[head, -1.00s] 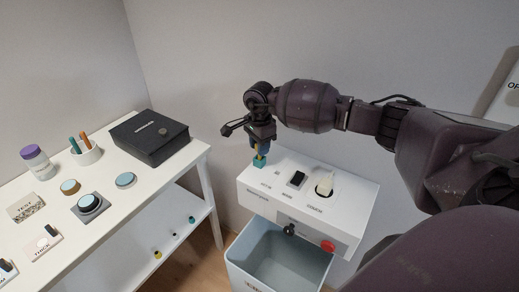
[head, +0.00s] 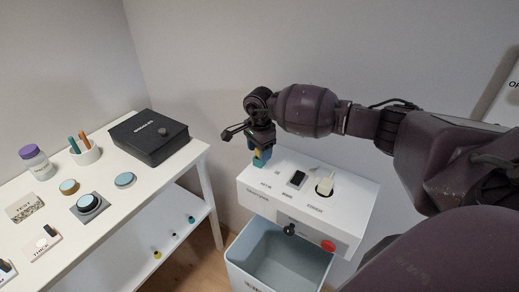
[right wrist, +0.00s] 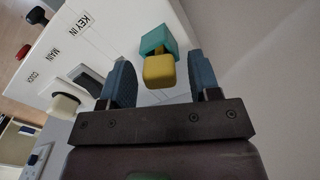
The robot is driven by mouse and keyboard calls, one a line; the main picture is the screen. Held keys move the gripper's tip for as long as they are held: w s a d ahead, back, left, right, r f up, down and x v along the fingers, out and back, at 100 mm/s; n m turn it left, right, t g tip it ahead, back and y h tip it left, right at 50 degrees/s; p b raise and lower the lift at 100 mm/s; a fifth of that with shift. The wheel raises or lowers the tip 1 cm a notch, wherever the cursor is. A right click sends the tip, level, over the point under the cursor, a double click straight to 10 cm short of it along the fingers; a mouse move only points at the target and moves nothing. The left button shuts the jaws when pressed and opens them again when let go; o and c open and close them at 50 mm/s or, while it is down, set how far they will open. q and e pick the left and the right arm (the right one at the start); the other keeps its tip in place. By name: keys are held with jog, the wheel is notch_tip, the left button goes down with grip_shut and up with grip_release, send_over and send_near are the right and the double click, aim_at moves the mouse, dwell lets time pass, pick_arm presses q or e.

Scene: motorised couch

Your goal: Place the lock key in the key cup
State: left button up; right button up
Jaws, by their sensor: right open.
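The yellow key piece (right wrist: 159,71) stands at the teal block (right wrist: 158,41) by the KEY IN label on the white control box. In the head view the yellow piece (head: 258,154) and the teal block (head: 262,160) show under my right gripper (head: 258,148). In the right wrist view the blue fingers of my right gripper (right wrist: 163,84) are open, one on each side of the yellow piece, with gaps visible. A white cup (head: 87,156) with a teal and an orange stick stands on the table; no label on it is readable. My left gripper is not in view.
The control box (head: 345,212) also carries a black switch (head: 297,179), a cream lever (head: 325,185) and a red button (head: 328,245). An open bin (head: 240,275) is below it. A black box (head: 150,137) and several discs and cards occupy the white table (head: 110,245).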

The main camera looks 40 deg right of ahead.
notch_tip(320, 180, up, 12)
jog(key=s+a+f+m+t+y, duration=0.1)
jog(key=s+a+f+m+y, duration=0.3)
jog(key=a, duration=0.4)
jog(key=s+a+f+m+t+y, duration=0.1)
jog(key=s+a+f+m+y, duration=0.25)
jog(key=a+y, duration=0.4)
jog(key=s+a+f+m+t+y, duration=0.1)
jog(key=s+a+f+m+y, duration=0.3)
jog(key=a, duration=0.4)
jog(key=s+d+f+n+t+h, duration=0.4)
jog(key=s+d+f+n+h, duration=0.2)
jog(key=n, duration=0.9)
jog(key=s+d+f+n+t+h, duration=0.4)
jog(key=s+d+f+n+h, duration=0.3)
jog(key=s+n, duration=0.6)
notch_tip(320, 180, down, 3)
jog(key=n+h, duration=0.2)
jog(key=shift+h, duration=0.35)
jog(key=shift+r+n, duration=0.1)
jog(key=shift+n, duration=0.15)
